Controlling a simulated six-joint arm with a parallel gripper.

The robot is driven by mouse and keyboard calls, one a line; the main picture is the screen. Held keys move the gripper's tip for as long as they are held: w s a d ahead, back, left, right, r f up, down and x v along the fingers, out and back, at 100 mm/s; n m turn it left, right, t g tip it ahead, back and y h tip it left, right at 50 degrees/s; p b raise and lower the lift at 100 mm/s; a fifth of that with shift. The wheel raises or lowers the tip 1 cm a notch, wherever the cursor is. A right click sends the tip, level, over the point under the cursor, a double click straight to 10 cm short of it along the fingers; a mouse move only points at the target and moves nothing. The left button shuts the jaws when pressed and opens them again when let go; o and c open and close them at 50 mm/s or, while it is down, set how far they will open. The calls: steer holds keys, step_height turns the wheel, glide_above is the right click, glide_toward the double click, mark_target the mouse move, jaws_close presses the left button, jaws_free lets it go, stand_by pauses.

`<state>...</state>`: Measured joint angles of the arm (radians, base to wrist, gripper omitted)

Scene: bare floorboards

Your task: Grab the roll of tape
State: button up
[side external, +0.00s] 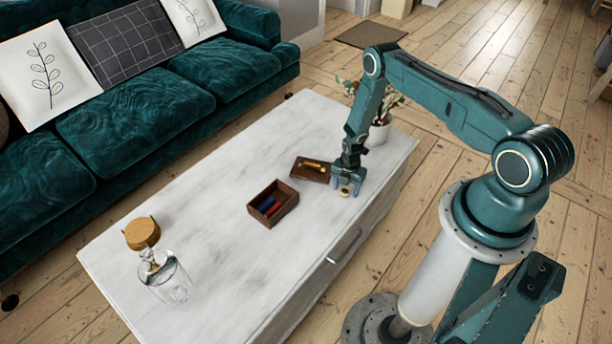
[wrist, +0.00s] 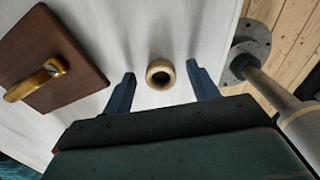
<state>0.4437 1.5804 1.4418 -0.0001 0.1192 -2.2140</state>
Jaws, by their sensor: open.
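The roll of tape (wrist: 160,74) is a small tan ring with a dark hole, lying on the white table top. In the wrist view it sits between and slightly beyond the two blue fingers of my gripper (wrist: 160,88), with a gap on each side. My gripper is open and empty. In the side view, my gripper (side external: 346,189) is low over the table near its right front edge, and the tape (side external: 345,190) shows small and partly hidden between the fingers.
A dark wooden lid with a brass handle (wrist: 52,66) lies left of the tape. An open wooden box (side external: 272,203) holds red and blue items. A potted plant (side external: 378,132) stands behind my gripper. A glass decanter (side external: 165,277) and cork coasters (side external: 142,232) are at the table's left end.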

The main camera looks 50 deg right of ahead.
mark_target(345, 189)
steer(key=c, duration=1.1)
steer(key=shift+o, duration=0.2)
steer(key=shift+r, duration=0.2)
step_height(345, 189, up, 20)
steer(key=shift+f, duration=0.15)
steer(key=shift+w, duration=0.1)
stand_by(0.5)
